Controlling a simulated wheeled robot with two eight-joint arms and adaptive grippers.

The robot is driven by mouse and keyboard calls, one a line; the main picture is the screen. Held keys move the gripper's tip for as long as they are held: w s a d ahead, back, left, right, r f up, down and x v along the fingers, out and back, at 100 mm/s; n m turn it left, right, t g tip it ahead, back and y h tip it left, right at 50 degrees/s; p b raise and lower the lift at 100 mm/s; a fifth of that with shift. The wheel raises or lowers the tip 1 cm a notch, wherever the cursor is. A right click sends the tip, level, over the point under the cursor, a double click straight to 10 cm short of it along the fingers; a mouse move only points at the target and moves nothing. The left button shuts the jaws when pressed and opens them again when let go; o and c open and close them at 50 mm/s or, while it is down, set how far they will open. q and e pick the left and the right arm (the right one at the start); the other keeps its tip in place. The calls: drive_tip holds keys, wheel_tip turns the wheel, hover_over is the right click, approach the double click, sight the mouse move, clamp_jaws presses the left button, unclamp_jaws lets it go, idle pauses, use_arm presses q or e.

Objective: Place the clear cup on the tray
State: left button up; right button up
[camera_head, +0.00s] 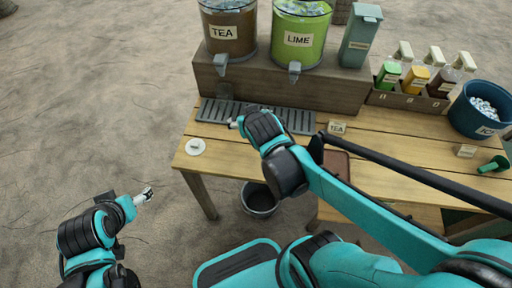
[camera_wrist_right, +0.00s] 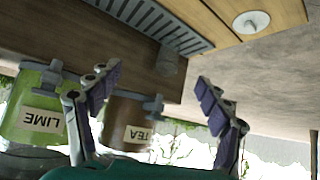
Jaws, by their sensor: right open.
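The clear cup (camera_head: 225,91) is faint and see-through, and stands at the left part of the grey slatted drip tray (camera_head: 299,122), below the TEA dispenser's tap. It also shows in the right wrist view (camera_wrist_right: 168,61), which is upside down, beyond the fingertips and between their lines. My right gripper (camera_head: 235,123) is open and empty, low over the front edge of the drip tray, close to the cup but apart from it. A flat brown tray-like piece (camera_head: 338,166) lies partly hidden under my right arm. My left gripper (camera_head: 145,195) is off the table at lower left; its finger opening is unclear.
TEA (camera_head: 229,33) and LIME (camera_head: 298,40) dispensers stand on a wooden riser (camera_head: 320,88) behind the drip tray. A white disc (camera_head: 195,146) lies at the table's left corner. Bottles and a blue ice bucket (camera_head: 481,106) are at right. A dark bin (camera_head: 259,201) stands below.

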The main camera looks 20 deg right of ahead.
drive_tip(key=s+a+n+g+y, duration=0.1)
drive_tip(key=s+a+g, duration=0.1)
drive_tip(key=s, duration=0.9)
drive_tip(key=shift+s+a+y, duration=0.25)
drive_tip(key=shift+s+y, duration=0.1)
drive_tip(key=shift+y, duration=0.05)
